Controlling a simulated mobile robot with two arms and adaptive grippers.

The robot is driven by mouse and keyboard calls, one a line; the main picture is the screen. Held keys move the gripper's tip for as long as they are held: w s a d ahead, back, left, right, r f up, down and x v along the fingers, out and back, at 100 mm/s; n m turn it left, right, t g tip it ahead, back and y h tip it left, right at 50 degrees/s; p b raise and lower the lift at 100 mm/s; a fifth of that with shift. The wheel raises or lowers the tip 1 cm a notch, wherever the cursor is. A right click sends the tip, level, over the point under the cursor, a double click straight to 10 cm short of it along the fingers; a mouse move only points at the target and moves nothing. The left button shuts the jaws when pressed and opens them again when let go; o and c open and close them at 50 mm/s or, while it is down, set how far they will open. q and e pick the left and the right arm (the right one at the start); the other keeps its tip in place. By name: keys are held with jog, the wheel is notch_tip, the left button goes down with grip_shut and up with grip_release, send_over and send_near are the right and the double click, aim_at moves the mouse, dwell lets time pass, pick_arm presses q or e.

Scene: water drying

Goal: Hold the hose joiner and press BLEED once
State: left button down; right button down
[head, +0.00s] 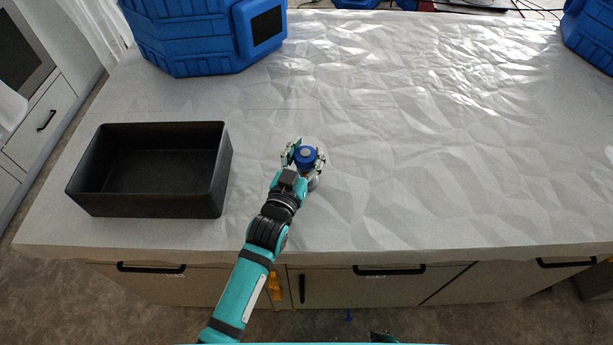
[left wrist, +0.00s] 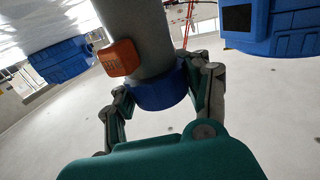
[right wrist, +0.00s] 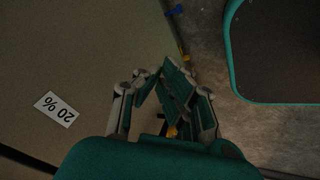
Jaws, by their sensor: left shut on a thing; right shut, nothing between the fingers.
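The hose joiner, a grey cylinder with a blue collar, stands on the table in the head view (head: 307,155). In the left wrist view its grey body (left wrist: 146,35) carries an orange block (left wrist: 120,57) on its side; any lettering there is too small to read. My left gripper (head: 303,152) is shut on the joiner, its fingers on either side of the blue collar (left wrist: 160,92). My right gripper (right wrist: 162,80) is shut and empty, low in front of the cabinet, in the right wrist view. I cannot tell which part, if any, is the BLEED button.
A black open tray (head: 150,205) stands left of the joiner, looking empty. The table (head: 430,170) is clear to the right of the joiner. A "20 %" label (right wrist: 57,108) is on a panel near my right gripper.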

jog(key=w+a+r+n+t+y, duration=0.4)
jog(key=w+a+r+n+y, duration=0.1)
jog(key=w+a+r+n, duration=0.8)
jog(key=s+a+r+n+g+y, duration=0.15)
jog(key=a+r+n+y, duration=0.25)
jog(key=a+r+n, duration=0.45)
jog(key=s+a+r+n+y, duration=0.25)
jog(key=a+r+n, duration=0.2)
jog(key=r, duration=0.75)
jog(key=w+d+r+t, duration=0.1)
jog(key=r, duration=0.1)
jog(key=w+d+r+t+h, duration=0.1)
jog(key=w+d+r+t, duration=0.2)
jog(key=w+r, duration=0.1)
jog(key=shift+w+d+r+n+t+h, duration=0.15)
jog(key=shift+d+r+n+t+h, duration=0.1)
jog(key=shift+n+t, duration=0.15)
jog(key=shift+w+d+r, duration=0.2)
jog(key=shift+w+d, duration=0.1)
jog(key=shift+d, duration=0.15)
jog(key=shift+w, duration=0.1)
